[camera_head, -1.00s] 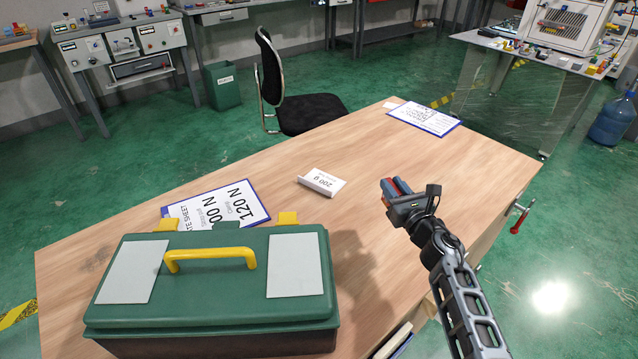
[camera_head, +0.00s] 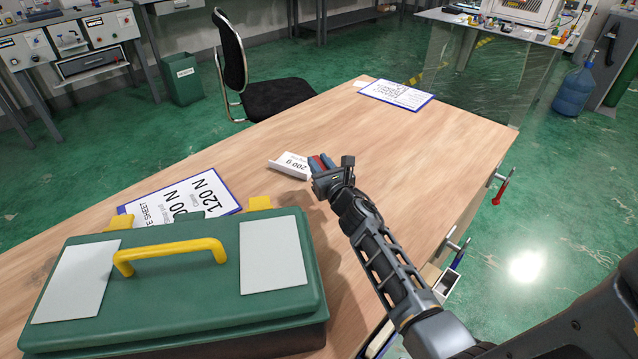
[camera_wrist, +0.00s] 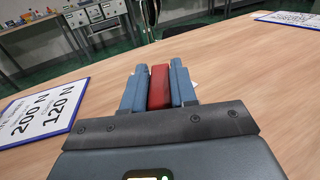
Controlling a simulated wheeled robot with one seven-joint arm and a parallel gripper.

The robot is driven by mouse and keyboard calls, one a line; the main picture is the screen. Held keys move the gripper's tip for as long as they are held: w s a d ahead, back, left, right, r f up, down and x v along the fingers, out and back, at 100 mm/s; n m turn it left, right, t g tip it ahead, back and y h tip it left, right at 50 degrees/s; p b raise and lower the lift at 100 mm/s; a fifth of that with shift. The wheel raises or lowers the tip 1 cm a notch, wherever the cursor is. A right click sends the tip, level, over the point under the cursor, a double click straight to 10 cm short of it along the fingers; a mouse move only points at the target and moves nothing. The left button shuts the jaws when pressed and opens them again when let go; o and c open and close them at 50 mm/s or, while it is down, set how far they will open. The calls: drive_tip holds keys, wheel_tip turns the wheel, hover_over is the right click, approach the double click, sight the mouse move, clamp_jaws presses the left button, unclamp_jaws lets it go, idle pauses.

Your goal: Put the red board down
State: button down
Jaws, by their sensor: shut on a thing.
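The red board (camera_wrist: 159,87) is held between the two blue fingers of my gripper (camera_wrist: 160,84) in the wrist view. Only a short red strip of it shows, flush between the fingers. In the head view my gripper (camera_head: 321,163) is over the wooden table (camera_head: 400,140), just right of the white 200 g card (camera_head: 290,165). The red board shows there as a thin red edge between the fingers. I cannot tell whether the board touches the table.
A green toolbox (camera_head: 180,285) with a yellow handle fills the near left of the table. A sheet (camera_head: 180,205) reading 120 N lies behind it. Another sheet (camera_head: 397,95) lies at the far end. The table's middle right is bare. A black chair (camera_head: 270,95) stands behind.

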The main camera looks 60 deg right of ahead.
drive_tip(key=shift+f+b, duration=1.65)
drive_tip(key=shift+f, duration=0.35)
drive_tip(key=shift+f, duration=0.15)
drive_tip(key=c, duration=0.9)
unclamp_jaws()
